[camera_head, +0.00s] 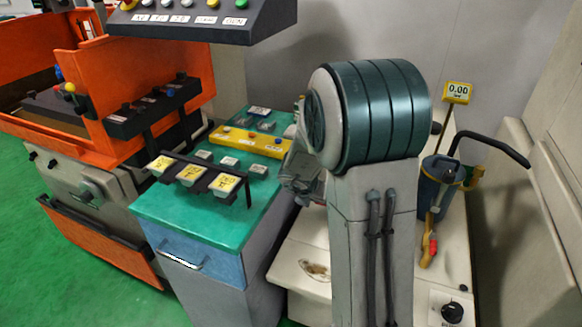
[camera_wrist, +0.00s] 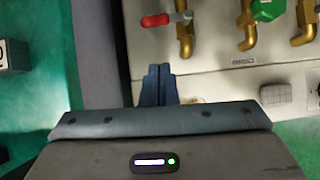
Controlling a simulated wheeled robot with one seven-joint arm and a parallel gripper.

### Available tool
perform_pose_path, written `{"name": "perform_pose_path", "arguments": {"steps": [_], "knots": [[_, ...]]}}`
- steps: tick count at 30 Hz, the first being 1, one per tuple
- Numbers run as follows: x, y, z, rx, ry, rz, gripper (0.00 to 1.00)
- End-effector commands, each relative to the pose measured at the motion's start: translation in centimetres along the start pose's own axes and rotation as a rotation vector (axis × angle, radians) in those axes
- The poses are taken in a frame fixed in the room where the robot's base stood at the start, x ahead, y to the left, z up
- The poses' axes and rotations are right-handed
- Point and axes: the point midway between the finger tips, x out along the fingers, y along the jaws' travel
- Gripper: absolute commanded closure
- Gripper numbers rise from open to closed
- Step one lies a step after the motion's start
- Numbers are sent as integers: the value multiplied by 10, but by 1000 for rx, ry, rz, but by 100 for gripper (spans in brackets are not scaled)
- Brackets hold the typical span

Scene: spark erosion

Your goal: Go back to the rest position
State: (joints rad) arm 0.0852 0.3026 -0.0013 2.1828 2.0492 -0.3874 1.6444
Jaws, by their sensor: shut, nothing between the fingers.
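My gripper (camera_wrist: 158,72) shows in the wrist view, with its two dark blue fingers together and nothing between them. It is above the edge of a pale machine top (camera_wrist: 205,85), with the dark gap beside a green surface to its left. In the head view my own arm fills the middle, and the gripper's fingers are hidden behind it. No object is held.
A green-topped cabinet (camera_head: 156,207) carries a yellow strip (camera_head: 250,141) and labelled blocks. An orange machine (camera_head: 125,70) stands left. A dark control panel (camera_head: 205,22) overhangs the top. In the wrist view, brass pipes (camera_wrist: 248,35) and a red-handled valve (camera_wrist: 156,20) lie ahead.

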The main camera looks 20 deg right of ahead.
Motion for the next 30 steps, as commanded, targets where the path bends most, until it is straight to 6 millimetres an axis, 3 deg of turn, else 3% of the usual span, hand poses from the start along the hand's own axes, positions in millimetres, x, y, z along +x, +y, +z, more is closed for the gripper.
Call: {"name": "perform_pose_path", "arguments": {"steps": [5,8,12,16,23,26,30], "knots": [[-5,4,4,-53,-18,27,100],[-21,16,13,-211,-71,98,100],[-61,44,22,-603,-201,246,100],[-104,65,15,-1024,-338,367,100],[-172,74,-29,-1785,-567,503,100],[-194,65,-55,-2120,-650,535,100],[-217,37,-92,-2593,-734,558,100]]}}
